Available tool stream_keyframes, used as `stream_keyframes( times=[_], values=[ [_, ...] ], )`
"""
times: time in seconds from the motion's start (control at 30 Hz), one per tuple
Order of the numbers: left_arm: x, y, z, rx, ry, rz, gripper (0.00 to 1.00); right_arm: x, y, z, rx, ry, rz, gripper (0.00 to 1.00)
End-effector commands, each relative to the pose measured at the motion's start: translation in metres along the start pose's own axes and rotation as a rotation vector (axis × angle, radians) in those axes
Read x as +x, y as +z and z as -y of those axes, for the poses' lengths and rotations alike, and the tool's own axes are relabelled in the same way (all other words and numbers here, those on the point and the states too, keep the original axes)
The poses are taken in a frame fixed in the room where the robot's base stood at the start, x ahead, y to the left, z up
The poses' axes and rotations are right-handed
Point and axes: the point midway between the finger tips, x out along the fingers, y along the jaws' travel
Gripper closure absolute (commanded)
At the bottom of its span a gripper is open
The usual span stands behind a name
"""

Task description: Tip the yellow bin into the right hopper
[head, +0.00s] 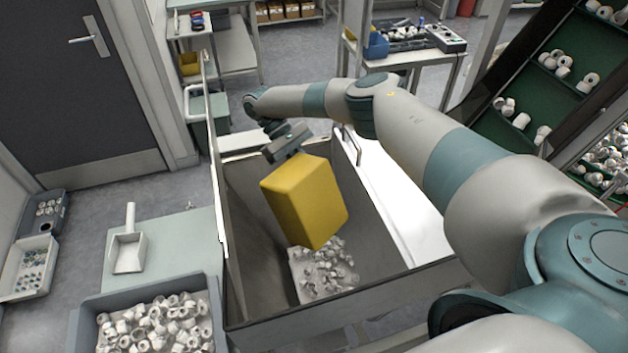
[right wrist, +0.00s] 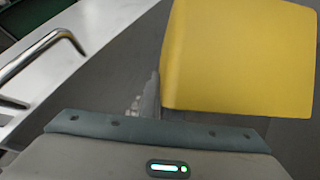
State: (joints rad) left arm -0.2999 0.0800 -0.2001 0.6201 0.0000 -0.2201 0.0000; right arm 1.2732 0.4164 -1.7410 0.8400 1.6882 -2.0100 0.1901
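The yellow bin (head: 305,203) hangs tilted in the air over a large grey open hopper (head: 256,243). Its mouth is turned away from the head view, so its inside is hidden. My right gripper (head: 288,148) is at the bin's upper edge and appears shut on it. The bin also fills the upper right of the right wrist view (right wrist: 240,60), beside a gripper finger. White caps (head: 325,272) lie in the bottom of the hopper below the bin. My left gripper is not in view.
A grey crate of white caps (head: 160,325) and a white scoop (head: 128,250) are at the lower left. A metal handle (right wrist: 45,50) stands beside the hopper. A green shelf rack with caps (head: 540,95) is at the right. A bench (head: 405,58) stands behind.

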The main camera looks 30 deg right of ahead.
Motion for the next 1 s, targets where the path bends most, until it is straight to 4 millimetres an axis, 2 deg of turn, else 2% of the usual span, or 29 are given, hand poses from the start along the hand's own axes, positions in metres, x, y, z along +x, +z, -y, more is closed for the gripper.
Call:
stream_keyframes(
  times=[0.67, 1.0],
  values=[
    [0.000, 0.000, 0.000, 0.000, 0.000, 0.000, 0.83, -0.003, 0.003, -0.001, 0.000, 0.001, -0.001, 1.00],
    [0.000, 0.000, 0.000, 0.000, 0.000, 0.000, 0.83, -0.028, 0.030, -0.002, -0.001, 0.002, -0.003, 1.00]
  ],
)
